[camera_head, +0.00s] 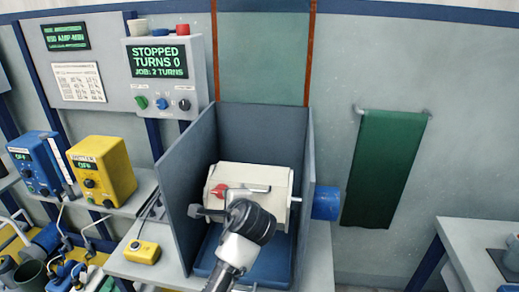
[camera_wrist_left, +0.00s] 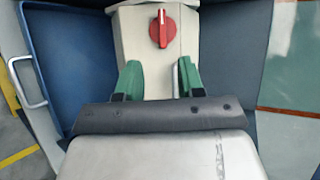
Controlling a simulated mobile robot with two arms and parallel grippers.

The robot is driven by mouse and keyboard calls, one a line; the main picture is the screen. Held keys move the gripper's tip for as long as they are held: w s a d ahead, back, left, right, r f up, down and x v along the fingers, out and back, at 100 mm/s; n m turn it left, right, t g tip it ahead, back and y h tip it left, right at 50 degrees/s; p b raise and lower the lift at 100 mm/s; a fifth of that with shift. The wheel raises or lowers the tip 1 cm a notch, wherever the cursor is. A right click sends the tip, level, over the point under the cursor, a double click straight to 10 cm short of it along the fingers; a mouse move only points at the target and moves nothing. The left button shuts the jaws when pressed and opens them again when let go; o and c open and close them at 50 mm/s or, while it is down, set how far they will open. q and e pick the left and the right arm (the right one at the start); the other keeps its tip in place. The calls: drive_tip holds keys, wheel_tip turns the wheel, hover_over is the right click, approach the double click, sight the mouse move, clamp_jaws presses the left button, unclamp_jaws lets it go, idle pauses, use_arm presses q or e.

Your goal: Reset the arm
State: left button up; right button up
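My left arm comes up from the bottom of the head view. Its gripper is in front of a cream-white box with a red knob (camera_head: 220,191) on its front face. In the left wrist view, my left gripper (camera_wrist_left: 157,70) has its two green fingers spread on either side of the box (camera_wrist_left: 128,30), below the red knob (camera_wrist_left: 162,29). My right gripper is in neither view.
Grey-blue panels (camera_head: 182,190) enclose the box at the sides and back. A console (camera_head: 165,75) reads STOPPED, TURNS 0, JOB: 2 TURNS. A yellow pendant (camera_head: 142,252) lies left of the enclosure.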

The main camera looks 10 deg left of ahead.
use_arm(q)
drive_tip(key=s+a+f+n+g+h, duration=0.2)
drive_tip(key=s+f+n, duration=0.1)
drive_tip(key=s+f, duration=0.35)
drive_tip(key=s+a+f+n+g+h, duration=0.1)
drive_tip(key=s+a+f+n, duration=0.1)
drive_tip(key=s+f, duration=0.45)
drive_tip(key=s+a+f+n+g+h, duration=0.15)
drive_tip(key=s+n, duration=0.25)
drive_tip(key=s, duration=0.7)
drive_tip(key=s+a+f+n+g+h, duration=0.1)
drive_tip(key=s+n+g+h, duration=0.15)
drive_tip(key=s, duration=0.75)
wheel_tip(320, 180, down, 27)
drive_tip(key=s+g, duration=0.1)
drive_tip(key=s, duration=0.1)
drive_tip(key=s+a+f+g, duration=0.1)
drive_tip(key=s+a+f, duration=0.1)
drive_tip(key=s+f, duration=1.3)
drive_tip(key=shift+s+a+n+g, duration=0.25)
drive_tip(key=shift+s+n+g, duration=0.1)
drive_tip(key=shift+s, duration=0.15)
